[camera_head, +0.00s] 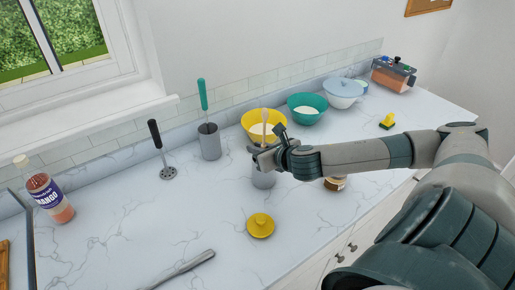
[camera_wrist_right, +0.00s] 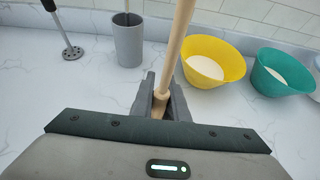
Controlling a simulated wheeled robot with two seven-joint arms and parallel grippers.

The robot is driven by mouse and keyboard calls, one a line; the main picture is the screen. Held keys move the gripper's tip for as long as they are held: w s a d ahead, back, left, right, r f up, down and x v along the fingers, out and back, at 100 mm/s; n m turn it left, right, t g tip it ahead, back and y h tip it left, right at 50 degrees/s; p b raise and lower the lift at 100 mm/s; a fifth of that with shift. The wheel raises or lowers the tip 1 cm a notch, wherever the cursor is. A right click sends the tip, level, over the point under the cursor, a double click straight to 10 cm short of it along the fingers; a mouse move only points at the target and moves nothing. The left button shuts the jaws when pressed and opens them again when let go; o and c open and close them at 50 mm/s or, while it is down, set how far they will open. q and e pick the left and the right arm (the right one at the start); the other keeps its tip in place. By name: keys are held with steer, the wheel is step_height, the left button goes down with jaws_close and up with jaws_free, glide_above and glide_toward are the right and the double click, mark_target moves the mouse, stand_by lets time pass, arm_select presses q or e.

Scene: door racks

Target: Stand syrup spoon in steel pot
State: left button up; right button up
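A pale wooden spoon handle (camera_head: 264,120), which I take as the syrup spoon, stands nearly upright at my right gripper (camera_head: 265,154). In the right wrist view the handle (camera_wrist_right: 178,45) runs between the two fingers (camera_wrist_right: 161,98), which appear shut on it. Its lower end is hidden. My left gripper is not in view.
Yellow (camera_head: 250,130) and teal (camera_head: 308,112) bowls stand behind the gripper. A yellow lid (camera_head: 260,225) lies in front, and a small jar (camera_head: 335,184) is to the right. A black-handled masher (camera_head: 160,148) and a bottle (camera_head: 47,192) are left.

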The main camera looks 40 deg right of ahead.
steer(key=o, duration=0.3)
steer(key=shift+s+a+f, duration=0.1)
steer(key=shift+s+f, duration=0.1)
steer(key=shift+f, duration=0.35)
steer(key=shift+s+a+f, duration=0.1)
steer(key=shift+s+f, duration=0.1)
steer(key=shift+f, duration=0.3)
steer(key=shift+o, duration=0.2)
steer(key=shift+a, duration=0.1)
steer(key=shift+s+d+r, duration=0.2)
steer(key=shift+s, duration=0.25)
steer(key=w+r+p+v, duration=0.1)
steer(key=p+v, duration=0.9)
steer(key=v, duration=0.6)
steer(key=shift+s+r, duration=0.25)
steer(key=shift+r, duration=0.3)
